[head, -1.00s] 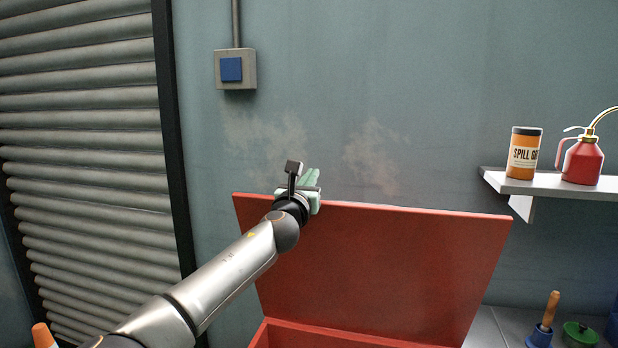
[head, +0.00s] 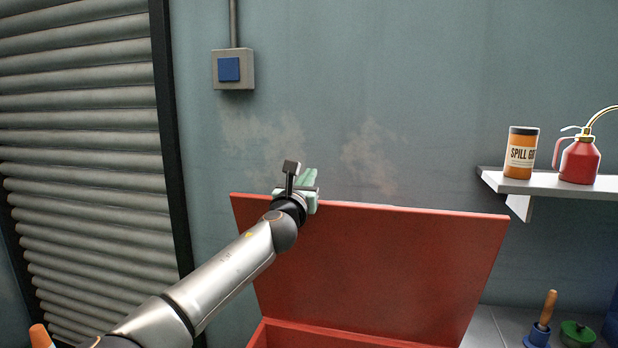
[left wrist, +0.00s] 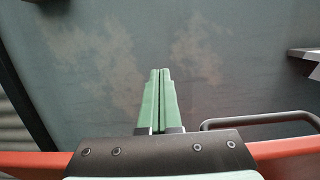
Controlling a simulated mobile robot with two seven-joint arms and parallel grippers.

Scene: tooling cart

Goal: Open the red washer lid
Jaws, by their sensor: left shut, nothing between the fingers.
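The red washer lid (head: 385,270) stands raised and leans back toward the wall in the head view, with the red washer body (head: 300,335) below it at the bottom edge. My left gripper (head: 310,178) is at the lid's top edge, towards its left corner, shut and empty. In the left wrist view the green fingers (left wrist: 159,98) are pressed together and point at the wall. The lid's red edge (left wrist: 285,152) and a dark handle (left wrist: 262,119) show beneath and to the right of them. My right gripper is not in view.
A wall shelf (head: 550,185) at the right holds an orange can (head: 521,153) and a red oil can (head: 580,160). A wooden-handled tool (head: 545,312) and a green-lidded item (head: 578,333) stand lower right. A grey box with a blue button (head: 229,69) is on the wall; a shutter (head: 80,150) is left.

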